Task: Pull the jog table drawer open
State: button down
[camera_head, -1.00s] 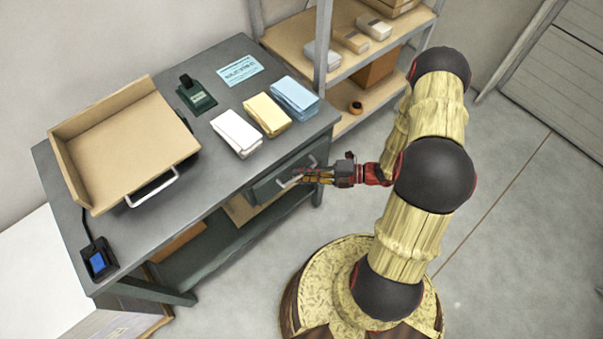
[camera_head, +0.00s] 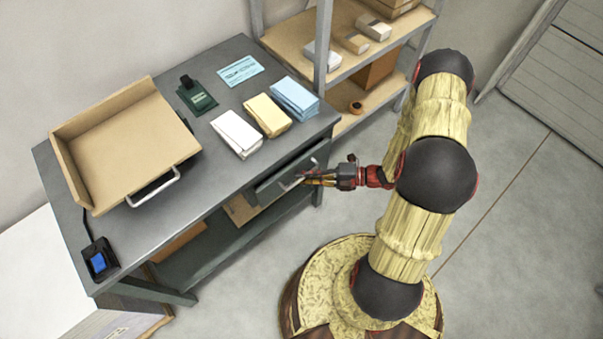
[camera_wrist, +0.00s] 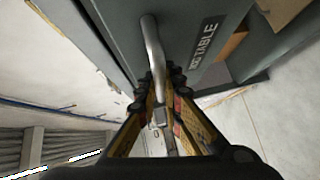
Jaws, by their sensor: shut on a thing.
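The jog table drawer (camera_head: 268,190) is under the right end of the grey workbench. Its front appears to stand slightly out from under the bench top. My gripper (camera_head: 308,179) reaches in from the right at the drawer's handle. In the wrist view the silver bar handle (camera_wrist: 151,48) runs down between the fingers of my gripper (camera_wrist: 158,90), which are shut on it. The dark drawer front carries a white-lettered label (camera_wrist: 205,42). The fingers hide the handle's lower end.
The bench top (camera_head: 185,235) holds a cardboard-coloured tray (camera_head: 130,150), paper stacks (camera_head: 237,132), a green stamp-like item (camera_head: 197,97) and a black box with a blue top (camera_head: 98,262). A shelf unit (camera_head: 325,60) stands behind.

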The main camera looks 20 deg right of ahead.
jog(key=s+d+p, duration=0.3)
jog(key=s, duration=0.7)
jog(key=s+d+p, duration=0.3)
jog(key=s+d, duration=0.1)
jog(key=s, duration=0.7)
jog(key=c, duration=1.9)
grip_release()
jog(key=shift+a, duration=0.1)
jog(key=v, duration=1.2)
jog(key=shift+r, duration=0.1)
